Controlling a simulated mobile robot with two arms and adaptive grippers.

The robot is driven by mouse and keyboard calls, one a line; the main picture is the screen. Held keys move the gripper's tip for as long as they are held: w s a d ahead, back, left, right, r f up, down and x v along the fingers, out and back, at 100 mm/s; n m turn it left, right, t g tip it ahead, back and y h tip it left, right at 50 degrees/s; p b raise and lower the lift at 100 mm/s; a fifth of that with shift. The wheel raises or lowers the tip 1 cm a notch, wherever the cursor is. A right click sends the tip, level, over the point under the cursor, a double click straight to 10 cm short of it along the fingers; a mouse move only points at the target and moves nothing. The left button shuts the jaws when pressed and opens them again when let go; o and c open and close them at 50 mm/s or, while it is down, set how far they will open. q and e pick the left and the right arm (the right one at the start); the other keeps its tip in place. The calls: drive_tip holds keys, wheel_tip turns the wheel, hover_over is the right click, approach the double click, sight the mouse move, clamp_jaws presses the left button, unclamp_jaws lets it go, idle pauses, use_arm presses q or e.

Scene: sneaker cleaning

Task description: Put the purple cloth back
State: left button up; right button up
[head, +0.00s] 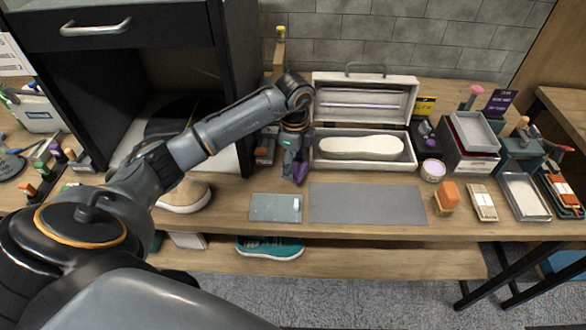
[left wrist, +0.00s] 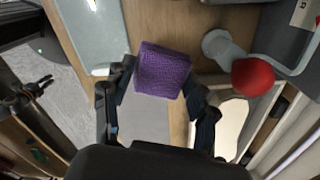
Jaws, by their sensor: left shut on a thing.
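The purple cloth (left wrist: 162,70) is a small folded block between the fingers of my left gripper (left wrist: 160,88) in the left wrist view. In the head view, my left gripper (head: 294,162) points down above the workbench, in front of the left end of the open box, and is shut on the cloth (head: 299,173). Only part of the cloth shows there. My right gripper does not show in the head view. A dark jointed shape at the left edge of the left wrist view is unclear.
The open white box (head: 405,164) holds an insole (head: 360,148). A beige shoe (head: 184,197) stands left. Brushes and trays crowd the right. A red ball-shaped object (left wrist: 253,77) is near my left gripper.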

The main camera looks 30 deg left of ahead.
use_arm(q)
drive_tip(key=f, duration=0.1)
drive_tip(key=f+p, duration=0.1)
drive_tip(key=f, duration=0.1)
drive_tip(key=shift+a+f, duration=0.3)
drive_tip(key=shift+f, duration=0.05)
drive_tip(key=shift+w, duration=0.1)
drive_tip(key=shift+f, duration=0.2)
drive_tip(key=o, duration=1.1)
drive_tip(key=shift+r, duration=0.1)
